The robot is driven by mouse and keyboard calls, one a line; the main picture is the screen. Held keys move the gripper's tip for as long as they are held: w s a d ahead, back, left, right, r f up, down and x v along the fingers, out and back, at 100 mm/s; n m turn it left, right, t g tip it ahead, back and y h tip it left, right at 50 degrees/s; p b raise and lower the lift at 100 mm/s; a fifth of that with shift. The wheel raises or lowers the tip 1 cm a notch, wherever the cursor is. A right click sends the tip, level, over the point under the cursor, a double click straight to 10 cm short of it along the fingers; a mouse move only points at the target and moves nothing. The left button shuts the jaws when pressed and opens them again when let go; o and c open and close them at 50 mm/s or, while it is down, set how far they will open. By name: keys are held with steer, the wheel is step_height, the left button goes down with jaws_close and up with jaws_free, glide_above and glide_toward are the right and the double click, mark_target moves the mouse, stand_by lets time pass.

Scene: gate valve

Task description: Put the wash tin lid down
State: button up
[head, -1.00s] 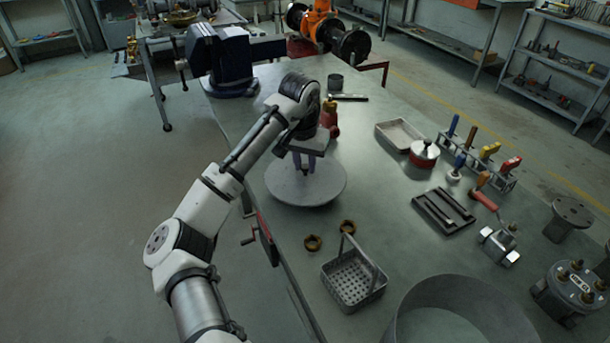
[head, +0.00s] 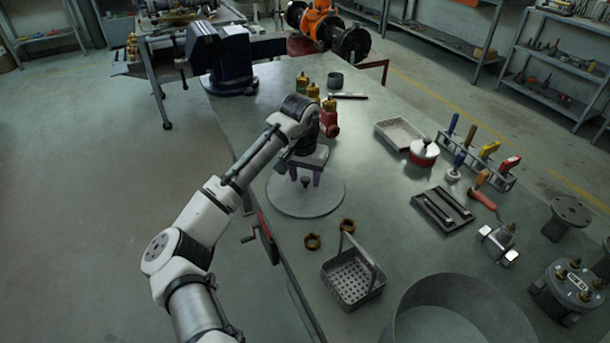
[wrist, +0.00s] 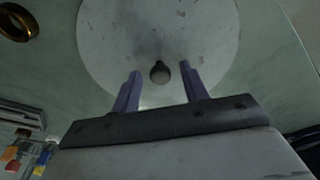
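The wash tin lid (head: 322,204) is a flat grey disc with a small dark knob. It lies on the workbench near the left edge, knob up. In the wrist view the lid (wrist: 115,45) fills the upper middle, and its knob (wrist: 159,72) stands ahead of the gap between my fingers. My gripper (head: 305,183) is just above the lid with its two purple fingers spread. The wrist view shows my gripper (wrist: 158,85) open with nothing between the fingers. The round open tin (head: 400,305) stands at the bench's near end, partly cut off by the frame.
Several bottles (head: 329,118) stand behind my wrist. A blue vise (head: 222,60) is at the far left end. The bench middle right of the lid is clear.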

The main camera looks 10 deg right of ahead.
mark_target(302, 192)
steer(key=shift+r, duration=0.1)
step_height(302, 192, up, 12)
steer(key=s+a, duration=0.1)
steer(key=shift+s+b, duration=0.2)
steer(key=shift+b, duration=0.25)
